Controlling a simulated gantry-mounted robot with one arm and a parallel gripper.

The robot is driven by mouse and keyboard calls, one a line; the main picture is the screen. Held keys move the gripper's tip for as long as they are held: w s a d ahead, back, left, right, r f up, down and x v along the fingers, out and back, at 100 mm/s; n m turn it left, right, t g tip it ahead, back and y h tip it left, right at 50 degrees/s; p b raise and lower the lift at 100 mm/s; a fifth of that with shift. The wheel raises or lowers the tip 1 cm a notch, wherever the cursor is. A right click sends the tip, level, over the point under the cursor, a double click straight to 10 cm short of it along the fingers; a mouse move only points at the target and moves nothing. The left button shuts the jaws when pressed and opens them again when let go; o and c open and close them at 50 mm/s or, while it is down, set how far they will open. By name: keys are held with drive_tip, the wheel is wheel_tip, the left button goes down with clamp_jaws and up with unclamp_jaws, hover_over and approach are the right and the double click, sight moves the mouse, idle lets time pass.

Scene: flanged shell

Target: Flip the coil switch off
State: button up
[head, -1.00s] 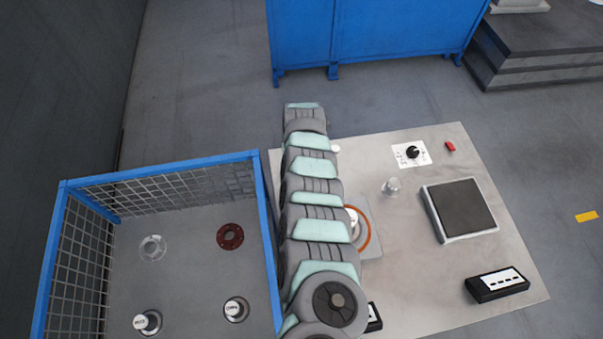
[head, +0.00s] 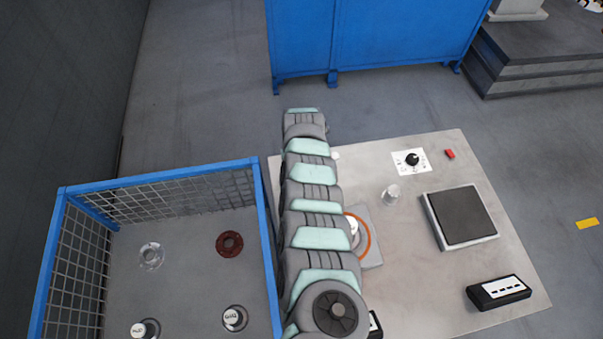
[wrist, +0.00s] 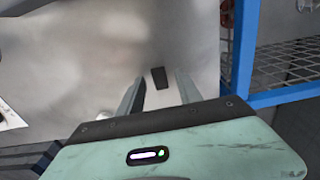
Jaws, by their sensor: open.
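In the wrist view my gripper (wrist: 161,78) is open, its two fingers apart with nothing held. A small dark block (wrist: 159,77) shows between the fingertips, with a pale surface just below it. It may be the coil switch, but its lever position cannot be told. I cannot tell whether the fingers touch it. In the head view my arm hides the gripper and this block. An orange ring (head: 366,238) on a grey base, possibly the coil, shows partly behind my arm. A small red switch-like part (head: 450,154) sits at the panel's far right.
The grey panel (head: 420,285) carries a dial card (head: 411,160), a clear glass piece (head: 391,194), a dark square plate (head: 463,215) and a black box (head: 498,291). A blue-framed mesh bin (head: 160,178) stands left of my arm. A blue cabinet (head: 370,40) stands behind.

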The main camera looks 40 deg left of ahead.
wheel_tip(320, 180, up, 10)
drive_tip(key=shift+d+r+p, duration=0.15)
drive_tip(key=shift+r+p, duration=0.1)
drive_tip(key=shift+p, duration=0.15)
idle(0.5)
